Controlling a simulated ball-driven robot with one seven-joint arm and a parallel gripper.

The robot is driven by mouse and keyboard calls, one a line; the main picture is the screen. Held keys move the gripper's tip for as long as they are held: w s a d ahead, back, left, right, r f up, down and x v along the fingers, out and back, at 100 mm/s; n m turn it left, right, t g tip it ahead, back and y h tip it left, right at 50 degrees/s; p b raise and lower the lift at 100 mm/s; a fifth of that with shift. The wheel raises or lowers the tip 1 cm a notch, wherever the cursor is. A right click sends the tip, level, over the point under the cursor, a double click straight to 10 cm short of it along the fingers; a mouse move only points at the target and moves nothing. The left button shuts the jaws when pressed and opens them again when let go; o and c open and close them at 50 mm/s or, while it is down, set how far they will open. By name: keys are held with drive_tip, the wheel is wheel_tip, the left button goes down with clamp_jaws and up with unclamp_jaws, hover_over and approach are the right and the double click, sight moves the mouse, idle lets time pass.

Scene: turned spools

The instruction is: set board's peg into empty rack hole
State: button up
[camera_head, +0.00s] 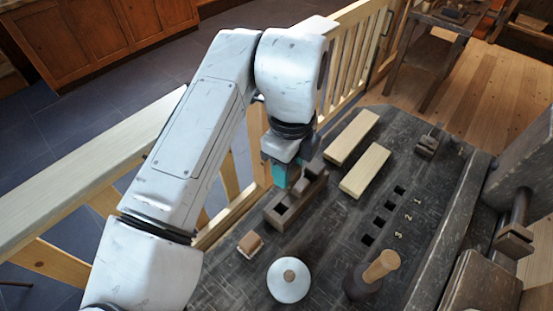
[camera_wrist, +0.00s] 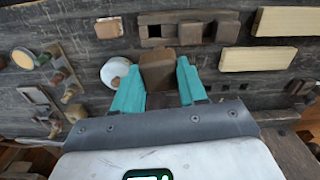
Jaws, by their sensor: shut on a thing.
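My gripper (camera_wrist: 158,82) has teal fingers shut on a brown square-sided wooden peg (camera_wrist: 158,66). In the head view my gripper (camera_head: 283,178) is at the dark wooden rack (camera_head: 281,218), near its far part, and hides much of the peg. I cannot tell whether the peg touches the rack. A row of dark square holes marked 1, 2 and 3 (camera_head: 390,206) lies in the worktop to the right.
Two pale wooden bars (camera_head: 364,172) lie right of the rack. A small block (camera_head: 250,244), a white round thing with a wooden centre (camera_head: 289,287) and a wooden-handled tool (camera_head: 381,265) stand nearer. A pale railing (camera_head: 348,55) runs behind the worktop.

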drive_tip(key=shift+s+a+r+m, duration=0.1)
drive_tip(key=shift+a+r+m, duration=0.15)
drive_tip(key=shift+a+m, duration=0.45)
drive_tip(key=shift+d+f+b, duration=0.15)
drive_tip(key=shift+f+b, duration=4.7)
drive_tip(key=shift+f, duration=1.2)
drive_tip(key=o, duration=1.6)
drive_tip(key=shift+r+p, duration=0.15)
drive_tip(key=shift+p, duration=0.2)
drive_tip(key=shift+r+p, duration=3.15)
drive_tip(key=shift+r, duration=0.7)
